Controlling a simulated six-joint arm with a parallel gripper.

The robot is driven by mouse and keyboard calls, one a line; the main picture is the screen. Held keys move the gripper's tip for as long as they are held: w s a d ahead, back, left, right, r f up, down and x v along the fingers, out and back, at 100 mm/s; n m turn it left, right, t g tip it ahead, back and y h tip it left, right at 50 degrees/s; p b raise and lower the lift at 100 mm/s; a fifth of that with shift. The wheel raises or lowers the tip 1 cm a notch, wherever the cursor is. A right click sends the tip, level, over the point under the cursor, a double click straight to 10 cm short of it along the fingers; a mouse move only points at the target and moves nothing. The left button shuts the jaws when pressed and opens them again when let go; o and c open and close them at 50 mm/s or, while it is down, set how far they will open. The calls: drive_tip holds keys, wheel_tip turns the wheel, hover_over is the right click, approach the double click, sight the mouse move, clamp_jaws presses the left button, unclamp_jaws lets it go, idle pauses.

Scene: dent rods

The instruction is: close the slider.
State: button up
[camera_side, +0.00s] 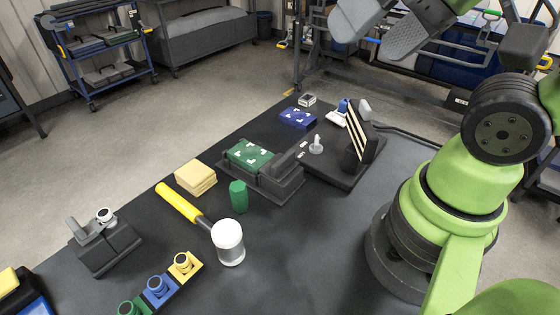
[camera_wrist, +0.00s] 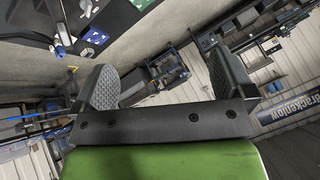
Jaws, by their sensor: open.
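My gripper (camera_side: 377,34) is high at the top of the side view, above and apart from everything on the table. Its two grey fingers are spread apart with nothing between them, as the wrist view (camera_wrist: 166,80) also shows. A dark fixture (camera_side: 284,185) holds a green block with white marks (camera_side: 249,155) and has a raised dark block at its right end. A black base (camera_side: 340,177) behind it carries a light grey knob (camera_side: 317,145) and an upright striped panel (camera_side: 357,133). I cannot tell for sure which part is the slider.
A grey fixture (camera_side: 104,246) and a row of coloured knob blocks (camera_side: 159,289) are nearer. The front right tabletop is clear.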

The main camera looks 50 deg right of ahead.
drive_tip(key=shift+w, duration=0.15)
drive_tip(key=c, duration=0.5)
drive_tip(key=shift+w+f+m, duration=0.15)
drive_tip(key=shift+w+m, duration=0.2)
drive_tip(key=shift+m, duration=0.05)
drive_tip(key=c, duration=0.4)
drive_tip(key=w+f+m+g, duration=0.1)
drive_tip(key=w+m, duration=0.1)
drive_tip(key=w+f+m+g, duration=0.1)
drive_tip(key=w+f+m, duration=0.1)
drive_tip(key=w+f+m+g+h, duration=0.1)
drive_tip(key=w+m, duration=0.1)
drive_tip(key=w, duration=0.1)
drive_tip(key=shift+d+f+g, duration=0.3)
drive_tip(key=shift+d+g, duration=0.1)
drive_tip(key=shift+c, duration=1.3)
drive_tip(key=m+g+h, duration=0.1)
drive_tip(key=m+g, duration=0.2)
drive_tip(key=m, duration=0.4)
hover_over(283, 157)
wheel_tip(283, 157, down, 11)
drive_tip(key=shift+s+f, duration=0.1)
wheel_tip(283, 157, down, 9)
drive_tip(key=shift+f, duration=0.2)
drive_tip(key=shift+c, duration=0.4)
clamp_jaws()
